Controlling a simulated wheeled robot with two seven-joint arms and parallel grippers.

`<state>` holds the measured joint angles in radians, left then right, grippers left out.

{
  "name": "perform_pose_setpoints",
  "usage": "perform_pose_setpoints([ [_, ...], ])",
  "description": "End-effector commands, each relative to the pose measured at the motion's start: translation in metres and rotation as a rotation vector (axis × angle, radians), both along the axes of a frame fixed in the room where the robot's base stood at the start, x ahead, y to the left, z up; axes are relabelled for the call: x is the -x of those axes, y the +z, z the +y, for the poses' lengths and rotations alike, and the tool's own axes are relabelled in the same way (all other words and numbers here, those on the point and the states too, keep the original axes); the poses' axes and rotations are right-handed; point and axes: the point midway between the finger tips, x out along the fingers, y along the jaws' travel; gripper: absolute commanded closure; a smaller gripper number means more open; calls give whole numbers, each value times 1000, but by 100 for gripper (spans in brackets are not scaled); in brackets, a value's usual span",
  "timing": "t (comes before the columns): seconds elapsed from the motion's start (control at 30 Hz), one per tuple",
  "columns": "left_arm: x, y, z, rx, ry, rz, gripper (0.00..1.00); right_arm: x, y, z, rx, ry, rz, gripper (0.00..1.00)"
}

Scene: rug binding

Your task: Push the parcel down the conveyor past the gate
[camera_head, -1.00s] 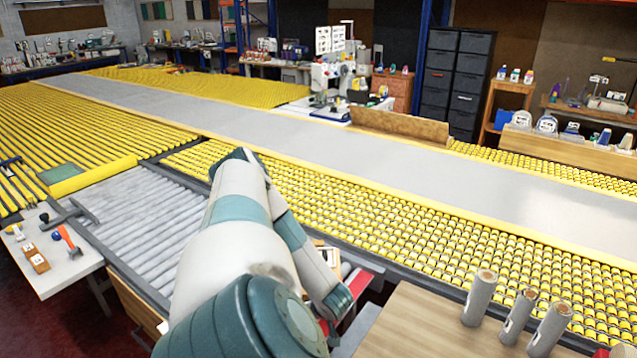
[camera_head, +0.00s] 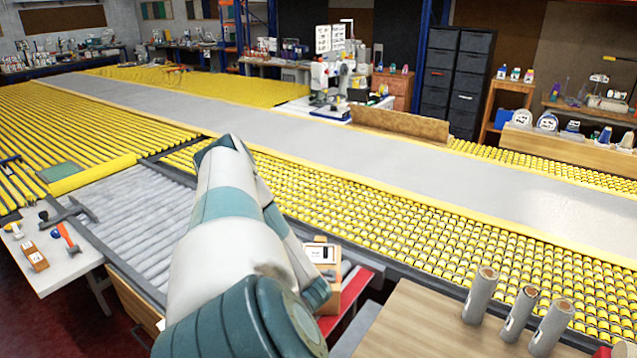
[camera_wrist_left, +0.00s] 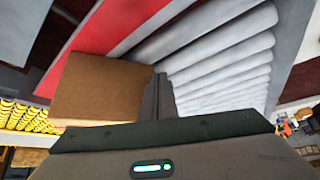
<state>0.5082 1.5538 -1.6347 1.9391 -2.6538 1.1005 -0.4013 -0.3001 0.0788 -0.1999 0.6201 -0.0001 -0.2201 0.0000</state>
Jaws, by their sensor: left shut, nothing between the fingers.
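The parcel is a brown cardboard box (camera_wrist_left: 100,88) just left of my left fingers in the wrist view. In the head view a tan box with a white label (camera_head: 322,254), which looks like the parcel, shows partly beside my forearm. My left gripper (camera_wrist_left: 160,98) is shut and empty, its dark fingers close along the parcel's side; I cannot tell if they touch. The grey roller conveyor (camera_head: 140,212) also runs beyond the fingers in the wrist view (camera_wrist_left: 222,55). My forearm hides the left gripper and part of the conveyor in the head view. I cannot identify the gate with certainty.
A red strip (camera_wrist_left: 118,38) runs beside the parcel and rollers. A dark bar (camera_head: 75,213) stands at the conveyor's left edge, by a white table (camera_head: 80,262) with tools. Grey rolls (camera_head: 480,297) stand on a wooden table at right. A yellow roller bed (camera_head: 400,215) lies behind.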

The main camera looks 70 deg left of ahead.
Motion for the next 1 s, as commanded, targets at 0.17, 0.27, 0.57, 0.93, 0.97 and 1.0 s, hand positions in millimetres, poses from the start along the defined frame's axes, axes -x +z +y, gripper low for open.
perform_pose_setpoints([
  [0.17,3,0,2,0,-1,1,100,0,-1,1,-1,0,0,100],
  [0.27,3,0,2,0,-1,1,100,0,-1,1,-1,0,0,100],
  [0.57,3,0,2,-1,-1,1,100,0,-1,1,-1,0,0,100],
  [0.93,11,0,6,-3,0,2,100,0,-4,0,0,0,0,100],
  [0.97,12,0,7,-3,0,2,100,0,-4,-1,1,0,0,100],
  [1.0,14,0,8,-2,0,2,100,0,-5,-1,1,1,0,100],
])
